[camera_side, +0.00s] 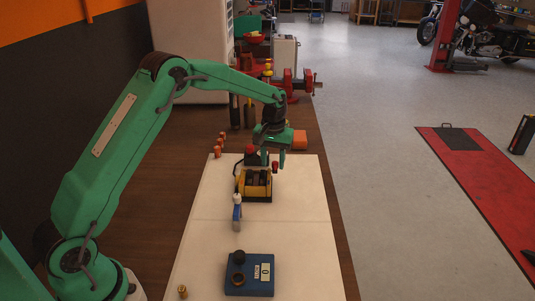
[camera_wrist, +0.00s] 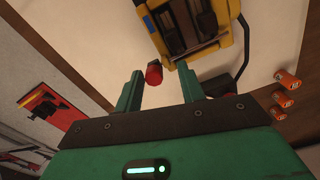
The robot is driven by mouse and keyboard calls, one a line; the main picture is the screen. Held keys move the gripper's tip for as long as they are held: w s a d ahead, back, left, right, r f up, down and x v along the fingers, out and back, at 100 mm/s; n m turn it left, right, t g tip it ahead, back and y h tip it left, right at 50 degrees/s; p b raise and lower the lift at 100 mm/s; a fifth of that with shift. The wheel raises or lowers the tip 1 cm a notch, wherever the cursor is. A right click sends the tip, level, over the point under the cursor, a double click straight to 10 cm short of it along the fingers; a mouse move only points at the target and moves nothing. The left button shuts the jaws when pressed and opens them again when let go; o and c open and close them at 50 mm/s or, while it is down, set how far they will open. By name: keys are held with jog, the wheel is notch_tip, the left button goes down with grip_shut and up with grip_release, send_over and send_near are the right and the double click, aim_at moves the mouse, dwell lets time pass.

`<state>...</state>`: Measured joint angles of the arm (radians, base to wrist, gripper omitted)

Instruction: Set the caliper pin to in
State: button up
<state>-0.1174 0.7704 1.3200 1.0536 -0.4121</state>
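The caliper (camera_side: 258,186) is a yellow block with dark slots, standing on the pale mat in the side view. It also shows at the top of the wrist view (camera_wrist: 217,47). A red knob (camera_side: 275,168), apparently the caliper pin's head, is at its right side. In the wrist view the red knob (camera_wrist: 153,75) lies between my fingers, with a gap to the yellow body; any shaft is hidden. My gripper (camera_side: 273,160) is just above the knob. In the wrist view my gripper (camera_wrist: 158,78) is open, with fingers on both sides of the knob and no clear contact.
Behind the caliper is a dark part with a red top (camera_side: 250,151). A blue-and-white bottle (camera_side: 237,213) and a blue gauge box (camera_side: 250,277) stand nearer on the mat (camera_side: 300,235). Orange cylinders (camera_side: 218,151) line the left. The mat's right side is clear.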

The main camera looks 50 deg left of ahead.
jog(key=shift+d, duration=0.1)
jog(key=shift+r, duration=0.45)
notch_tip(320, 180, up, 7)
jog(key=shift+f, duration=0.1)
dwell(0.4)
